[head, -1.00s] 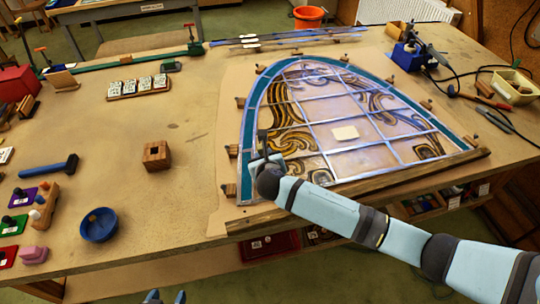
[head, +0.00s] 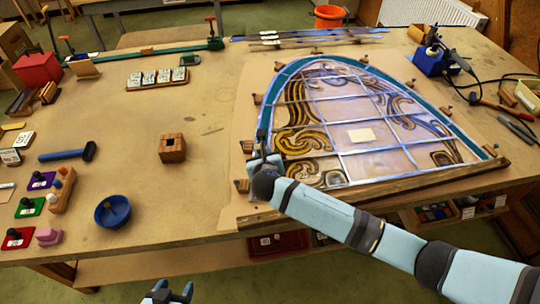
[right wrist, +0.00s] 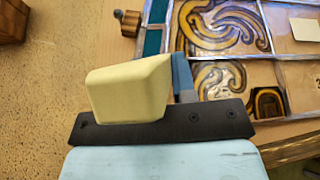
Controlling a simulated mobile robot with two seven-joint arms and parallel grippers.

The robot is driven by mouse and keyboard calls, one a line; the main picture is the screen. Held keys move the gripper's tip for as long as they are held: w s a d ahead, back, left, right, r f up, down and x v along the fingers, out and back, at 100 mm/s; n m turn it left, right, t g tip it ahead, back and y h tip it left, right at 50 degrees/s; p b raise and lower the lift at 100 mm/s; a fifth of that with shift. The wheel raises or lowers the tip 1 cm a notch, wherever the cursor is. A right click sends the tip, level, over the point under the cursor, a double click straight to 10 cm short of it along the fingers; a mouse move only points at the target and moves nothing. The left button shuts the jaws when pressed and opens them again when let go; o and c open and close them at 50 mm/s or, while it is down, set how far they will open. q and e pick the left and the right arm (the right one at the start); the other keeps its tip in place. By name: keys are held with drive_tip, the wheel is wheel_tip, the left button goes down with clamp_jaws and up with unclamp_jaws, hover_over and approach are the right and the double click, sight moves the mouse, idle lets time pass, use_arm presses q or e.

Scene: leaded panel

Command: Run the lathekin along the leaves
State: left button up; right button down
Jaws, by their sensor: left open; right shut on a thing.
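The leaded panel (head: 352,170) lies on the bench, with brown swirled and pale glass between grey lead strips and a teal border. My right gripper (head: 262,158) is at the panel's near-left border, shut on a cream, wedge-like block (right wrist: 128,90), which I take to be the lathekin. In the right wrist view the block hides part of my right gripper (right wrist: 170,78); one blue-grey finger shows beside it. Whether its tip touches the lead is hidden. My left gripper (head: 172,292) is open and empty at the bottom edge of the head view, in front of the bench.
A wooden battens' edge (head: 400,183) runs along the panel's near side, and small wooden blocks ring it. A soldering iron stand (head: 432,62) is back right.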

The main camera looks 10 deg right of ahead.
drive_tip(key=shift+a, duration=0.1)
drive_tip(key=shift+r, duration=2.55)
drive_tip(key=shift+s, duration=0.1)
